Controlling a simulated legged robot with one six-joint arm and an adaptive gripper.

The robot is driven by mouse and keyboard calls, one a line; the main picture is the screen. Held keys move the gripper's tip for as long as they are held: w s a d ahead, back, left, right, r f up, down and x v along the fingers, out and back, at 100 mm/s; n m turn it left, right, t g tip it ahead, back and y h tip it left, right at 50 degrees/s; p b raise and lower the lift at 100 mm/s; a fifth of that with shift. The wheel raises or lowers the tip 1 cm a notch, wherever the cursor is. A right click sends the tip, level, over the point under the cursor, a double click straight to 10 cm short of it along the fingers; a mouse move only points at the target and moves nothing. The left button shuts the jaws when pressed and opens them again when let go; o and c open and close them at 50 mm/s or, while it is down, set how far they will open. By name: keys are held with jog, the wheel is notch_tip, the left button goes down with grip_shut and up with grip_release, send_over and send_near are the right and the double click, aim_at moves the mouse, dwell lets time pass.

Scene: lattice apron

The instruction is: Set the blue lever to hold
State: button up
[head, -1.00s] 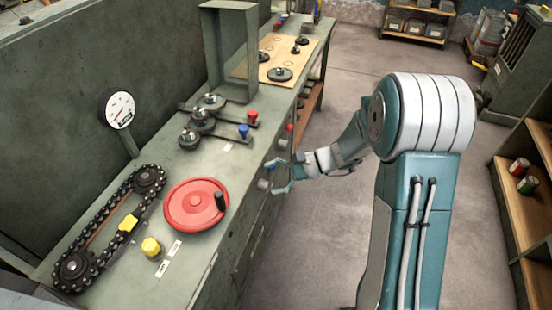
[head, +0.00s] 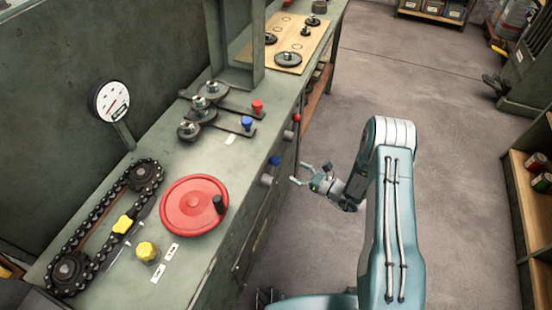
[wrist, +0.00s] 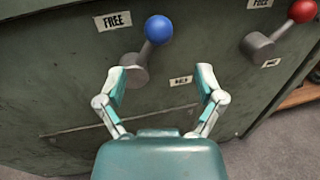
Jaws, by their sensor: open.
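The blue lever sits on the bench's front face. In the wrist view its blue ball (wrist: 158,28) is up and slightly right of its grey hub (wrist: 133,74). A FREE label (wrist: 113,20) is at the ball's upper left. A small label, apparently HOLD (wrist: 181,81), is right of the hub. The blue ball (head: 274,160) also shows in the head view. My gripper (head: 299,173) is open and empty, to the right of the lever and apart from it. In the wrist view the fingers of my gripper (wrist: 162,82) are spread below the ball, the left fingertip overlapping the hub's image.
A red-balled lever (wrist: 302,11) is on the same face, to the right. On the bench top are a red handwheel (head: 193,206), a chain drive (head: 110,225), a yellow knob (head: 146,251) and blue-knobbed and red-knobbed arms (head: 247,124). Open floor (head: 400,80) lies right of the bench.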

aim_at(275, 161)
jog(key=x, duration=0.9)
jog(key=shift+w+a, duration=0.1)
jog(key=shift+a, duration=0.2)
grip_shut()
